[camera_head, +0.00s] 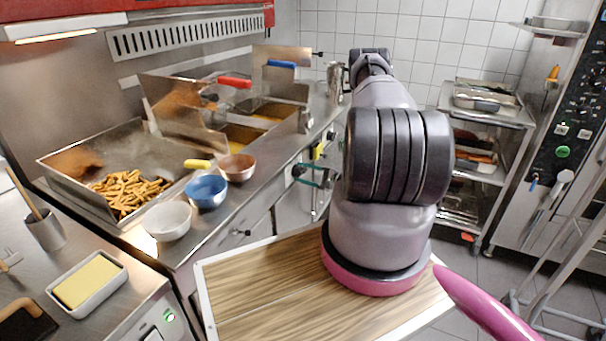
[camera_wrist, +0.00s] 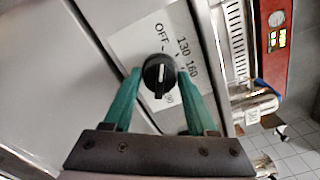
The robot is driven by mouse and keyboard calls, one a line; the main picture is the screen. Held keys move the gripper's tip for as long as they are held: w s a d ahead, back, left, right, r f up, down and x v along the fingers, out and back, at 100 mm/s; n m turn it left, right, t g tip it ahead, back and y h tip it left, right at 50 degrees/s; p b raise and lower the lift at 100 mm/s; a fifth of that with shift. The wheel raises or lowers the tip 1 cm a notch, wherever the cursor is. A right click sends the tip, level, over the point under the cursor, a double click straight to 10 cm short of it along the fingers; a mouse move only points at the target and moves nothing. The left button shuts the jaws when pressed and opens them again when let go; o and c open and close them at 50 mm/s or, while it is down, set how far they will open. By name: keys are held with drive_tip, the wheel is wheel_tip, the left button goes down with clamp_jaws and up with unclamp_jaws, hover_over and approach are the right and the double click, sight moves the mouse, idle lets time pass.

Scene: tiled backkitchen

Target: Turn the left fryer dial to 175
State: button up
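In the wrist view a round black fryer dial (camera_wrist: 159,73) with a white pointer line sits on a pale label plate marked OFF, 130, 160 and a partly hidden 190. The pointer line runs nearly upright in the picture, roughly in line with OFF. My gripper (camera_wrist: 160,75) has its two green fingers on either side of the dial, very close to it. I cannot tell whether they touch it. In the head view my gripper (camera_head: 312,175) is at the fryer's front panel. Another dark knob (camera_head: 240,232) shows on the front panel, nearer and to the left.
Bowls (camera_head: 207,191) stand along the counter edge beside the fries tray (camera_head: 60,157). Fryer baskets with red (camera_head: 235,82) and blue handles stand behind. A wooden-topped surface (camera_head: 260,290) lies below my arm. A rack (camera_head: 490,115) stands at the right.

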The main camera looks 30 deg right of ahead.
drive_tip(key=shift+m, duration=0.3)
drive_tip(key=m, duration=1.1)
drive_tip(key=shift+m, duration=0.4)
drive_tip(key=m, duration=0.5)
drive_tip(key=shift+s+m, duration=0.1)
drive_tip(key=shift+m, duration=0.2)
drive_tip(key=m, duration=0.5)
drive_tip(key=shift+a+m, duration=0.1)
drive_tip(key=shift+m, duration=0.2)
drive_tip(key=o, duration=1.4)
drive_tip(key=shift+c, duration=0.2)
